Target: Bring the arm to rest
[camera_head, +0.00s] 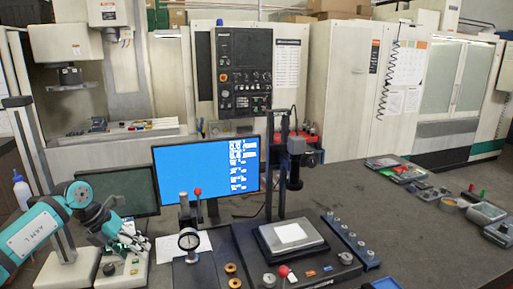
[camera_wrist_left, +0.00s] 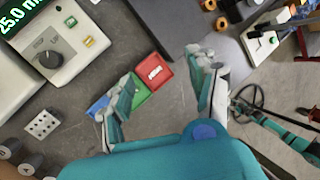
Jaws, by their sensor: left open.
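My left gripper (camera_head: 128,243) is at the lower left of the head view, low over the left end of the bench beside a pale instrument box. In the left wrist view my left gripper (camera_wrist_left: 163,66) has its two fingers spread wide apart, with nothing held between them. A red tray (camera_wrist_left: 164,68) with a small white piece in it lies on the bench beyond and between the fingers. The green tray (camera_wrist_left: 139,95) and the blue tray (camera_wrist_left: 98,106) beside it are partly hidden by the left finger. My right gripper does not show in the head view.
A monitor (camera_head: 208,168), a dial gauge stand (camera_head: 188,240) and a camera stand over a plate (camera_head: 290,235) stand close on the right. A scale with a knob (camera_wrist_left: 52,50) is at the upper left of the wrist view. The bench's right side has bare room.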

